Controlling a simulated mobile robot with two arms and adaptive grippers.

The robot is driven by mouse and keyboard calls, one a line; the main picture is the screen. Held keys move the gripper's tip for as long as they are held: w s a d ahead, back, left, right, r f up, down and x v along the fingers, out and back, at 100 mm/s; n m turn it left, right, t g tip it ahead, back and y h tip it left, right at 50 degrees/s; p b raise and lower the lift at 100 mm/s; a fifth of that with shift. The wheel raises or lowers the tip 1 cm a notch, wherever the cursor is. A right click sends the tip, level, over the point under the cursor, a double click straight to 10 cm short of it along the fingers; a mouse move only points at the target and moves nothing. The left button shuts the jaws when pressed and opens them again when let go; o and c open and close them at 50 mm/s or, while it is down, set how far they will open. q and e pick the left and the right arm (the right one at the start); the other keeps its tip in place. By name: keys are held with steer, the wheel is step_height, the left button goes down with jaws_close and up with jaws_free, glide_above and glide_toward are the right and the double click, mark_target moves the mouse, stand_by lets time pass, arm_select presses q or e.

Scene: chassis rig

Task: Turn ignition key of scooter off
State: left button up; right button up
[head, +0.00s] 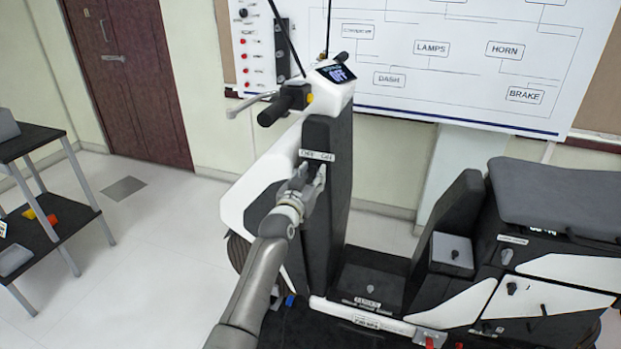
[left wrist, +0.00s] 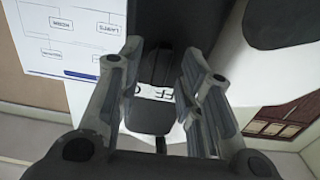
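The scooter's black front column (head: 333,135) stands in the middle of the head view, with a white ON/OFF label (head: 317,155) on it. The dash display (head: 337,74) on top reads OFF. My left gripper (head: 310,174) is at the column just below the label. In the left wrist view my left gripper (left wrist: 160,62) has its fingers apart, with the label (left wrist: 155,91) showing between them. I cannot make out the ignition key clearly; the gripper may hide it. My right gripper is in neither view.
A handlebar grip (head: 285,103) with a lever sticks out left of the dash. The scooter's seat (head: 560,190) and side panels are at the right. A wiring board (head: 440,70) hangs behind. A black shelf (head: 45,235) stands at the left, with clear floor between.

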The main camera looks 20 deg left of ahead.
arm_select(q)
steer(key=shift+s, duration=0.1)
steer(key=s, duration=1.1)
steer(key=shift+s+a, duration=0.2)
steer(key=shift+s, duration=0.2)
steer(key=s+d+f+g, duration=0.1)
steer(key=s+f+g, duration=0.1)
steer(key=f, duration=0.9)
steer(key=s+d+f+g, duration=0.1)
steer(key=s+f+g, duration=0.1)
steer(key=f, duration=0.9)
steer(key=s+f+m+g, duration=0.1)
steer(key=s+f+g, duration=0.2)
steer(key=s+f, duration=0.6)
steer(key=s+f+g, duration=0.2)
steer(key=s+f, duration=0.3)
steer(key=f, duration=0.8)
steer(key=s+f+g, duration=0.2)
steer(key=s+f, duration=0.4)
steer(key=s, duration=0.7)
steer(key=s+a+f+g, duration=0.1)
steer(key=s+f+g, duration=0.2)
steer(key=s, duration=1)
steer(key=s+a+f+m+g, duration=0.1)
steer(key=s+f+g, duration=0.2)
steer(key=s+f, duration=0.7)
steer(key=s, duration=0.3)
steer(key=shift+s+a+y, duration=0.15)
steer(key=shift+s+y, duration=0.15)
steer(key=shift+s, duration=0.05)
